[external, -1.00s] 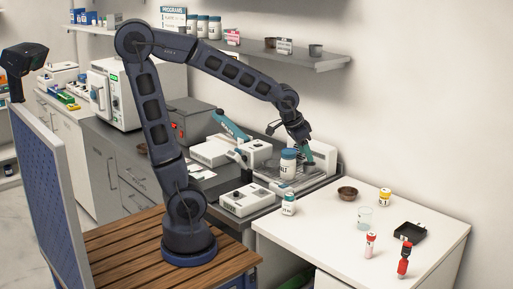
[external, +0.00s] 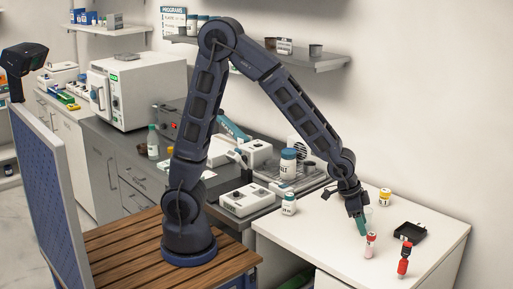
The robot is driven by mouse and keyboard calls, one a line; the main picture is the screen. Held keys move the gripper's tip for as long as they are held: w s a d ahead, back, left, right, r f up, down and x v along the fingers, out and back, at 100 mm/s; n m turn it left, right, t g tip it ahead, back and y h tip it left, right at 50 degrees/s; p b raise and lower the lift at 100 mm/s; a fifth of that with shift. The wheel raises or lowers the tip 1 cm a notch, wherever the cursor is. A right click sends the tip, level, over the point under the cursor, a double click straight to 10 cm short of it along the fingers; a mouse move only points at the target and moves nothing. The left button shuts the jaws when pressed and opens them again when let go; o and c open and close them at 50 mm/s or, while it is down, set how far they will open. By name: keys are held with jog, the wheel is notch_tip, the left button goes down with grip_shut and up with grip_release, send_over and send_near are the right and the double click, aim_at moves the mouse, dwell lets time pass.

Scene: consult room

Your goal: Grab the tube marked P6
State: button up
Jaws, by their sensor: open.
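A small pale tube with a red cap (external: 370,246) stands upright on the white table. Markings on both are too small to read, so I cannot tell which is P6. My gripper (external: 361,226) points down, with teal fingers just above and left of the pale tube's cap. It is open and holds nothing visible. Whether a finger touches the cap cannot be told.
A black tray (external: 410,231) lies right of the pale tube, and a yellow-capped jar (external: 385,198) stands behind. A clear beaker (external: 370,212) is partly hidden by my gripper. A white bottle (external: 289,205) stands at the table's left edge. The table's front left is clear.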

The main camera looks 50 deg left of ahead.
send_near(370, 257)
jog(key=shift+w+d+f, duration=0.1)
jog(key=shift+w+f, duration=0.2)
jog(key=shift+w, duration=0.25)
jog(key=shift+w+d+f, duration=0.1)
jog(key=shift+w+f, duration=0.25)
jog(key=shift+w, duration=0.2)
jog(key=shift+d+x, duration=0.15)
jog(key=shift+x, duration=1.15)
jog(key=shift+d+x, duration=0.2)
jog(key=shift+x, duration=1.05)
jog(key=shift+r, duration=0.15)
jog(key=c, duration=1)
